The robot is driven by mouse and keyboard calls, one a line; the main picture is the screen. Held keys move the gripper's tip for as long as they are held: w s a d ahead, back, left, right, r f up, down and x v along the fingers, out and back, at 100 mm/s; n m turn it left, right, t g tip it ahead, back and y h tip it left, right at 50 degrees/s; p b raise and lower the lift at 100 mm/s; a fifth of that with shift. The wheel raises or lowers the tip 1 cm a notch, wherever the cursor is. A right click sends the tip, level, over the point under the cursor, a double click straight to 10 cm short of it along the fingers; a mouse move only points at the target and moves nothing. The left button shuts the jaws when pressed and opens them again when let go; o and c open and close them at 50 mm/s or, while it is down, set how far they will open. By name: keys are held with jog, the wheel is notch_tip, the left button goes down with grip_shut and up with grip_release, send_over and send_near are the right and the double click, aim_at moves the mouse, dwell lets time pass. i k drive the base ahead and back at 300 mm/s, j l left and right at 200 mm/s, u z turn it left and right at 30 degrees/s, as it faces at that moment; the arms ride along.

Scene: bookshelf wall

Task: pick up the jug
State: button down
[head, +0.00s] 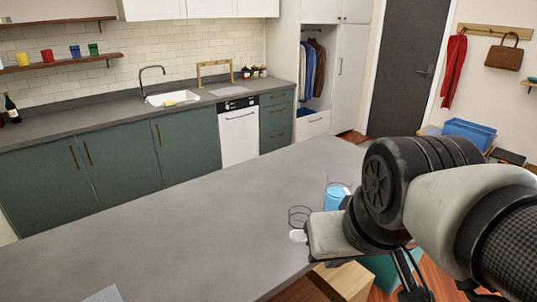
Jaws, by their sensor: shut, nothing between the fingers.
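A clear jug (337,196) with blue liquid in it stands upright near the right edge of the grey counter (190,232). My arm hides part of its lower right side. A smaller clear glass vessel (299,217) with something white at its bottom stands just left of it and nearer to me. My arm reaches in from the right, and its pale end part overlaps both vessels in the picture. I cannot tell whether it touches either one. I cannot make out my gripper's fingers; nothing held shows.
The counter left of the vessels is mostly clear, apart from a pale flat thing (103,294) at the front edge. A wooden block (345,280) and a teal thing (385,268) are below the counter's right edge. A sink (172,98) is across the room.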

aim_at(340, 198)
jog(key=k+z, duration=0.1)
jog(key=z, duration=0.35)
jog(key=i+l+u, duration=0.65)
jog(key=l, duration=0.2)
jog(key=l+u, duration=0.2)
jog(key=l, duration=0.15)
jog(key=i+l+u, duration=0.2)
jog(key=l, duration=0.15)
jog(key=l+u, duration=0.25)
jog(key=l, duration=0.15)
jog(key=i+l+u, duration=0.2)
jog(key=l, duration=0.2)
jog(key=k, duration=0.05)
